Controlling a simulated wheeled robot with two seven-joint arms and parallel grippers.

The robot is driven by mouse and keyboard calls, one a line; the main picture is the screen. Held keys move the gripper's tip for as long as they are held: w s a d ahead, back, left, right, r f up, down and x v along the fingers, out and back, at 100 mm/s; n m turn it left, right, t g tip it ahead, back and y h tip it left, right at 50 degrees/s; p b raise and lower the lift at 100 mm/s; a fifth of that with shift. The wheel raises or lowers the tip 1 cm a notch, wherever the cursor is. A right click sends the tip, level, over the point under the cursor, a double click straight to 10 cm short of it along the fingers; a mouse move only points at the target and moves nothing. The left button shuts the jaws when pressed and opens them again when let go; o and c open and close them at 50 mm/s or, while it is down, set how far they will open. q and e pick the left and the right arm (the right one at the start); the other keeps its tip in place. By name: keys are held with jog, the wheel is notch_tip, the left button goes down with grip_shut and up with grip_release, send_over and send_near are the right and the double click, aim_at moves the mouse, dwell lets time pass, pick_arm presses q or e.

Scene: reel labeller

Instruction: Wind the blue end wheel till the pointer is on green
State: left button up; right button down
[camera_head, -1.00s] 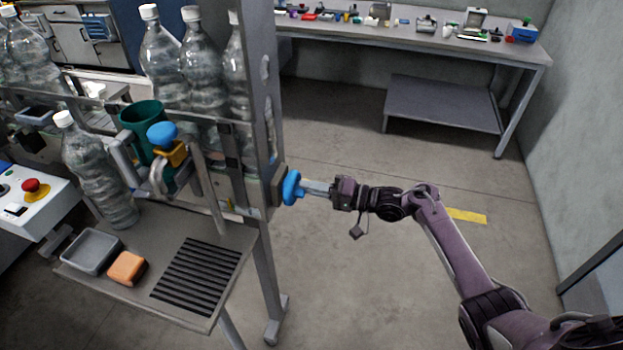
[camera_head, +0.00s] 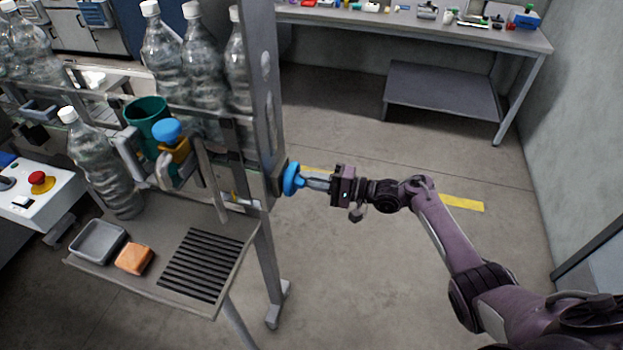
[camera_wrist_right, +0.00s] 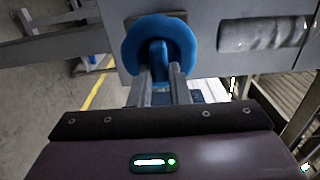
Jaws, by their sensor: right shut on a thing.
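The blue end wheel (camera_head: 291,179) sticks out from the right side of the machine's upright post in the head view. It fills the upper middle of the right wrist view (camera_wrist_right: 133,45). My right gripper (camera_head: 308,181) reaches it from the right. In the wrist view its two fingers (camera_wrist_right: 161,76) are shut on a blue part at the wheel's middle. The pointer and any green mark cannot be made out in these frames. My left gripper is not in view.
The machine's frame post (camera_head: 268,110) stands left of the wheel, with several clear bottles (camera_head: 165,50) behind it. A shelf holds a grey tray (camera_head: 74,247), an orange sponge (camera_head: 134,259) and a slatted grille. Open floor lies beneath my right arm.

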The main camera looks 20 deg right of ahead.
jog(key=c, duration=1.4)
grip_release()
jog(key=shift+o, duration=0.2)
jog(key=shift+d, duration=0.1)
jog(key=b+v, duration=0.1)
jog(key=v, duration=0.6)
jog(key=shift+s+d+b, duration=0.2)
jog(key=shift+d+b, duration=0.05)
jog(key=shift+b, duration=0.1)
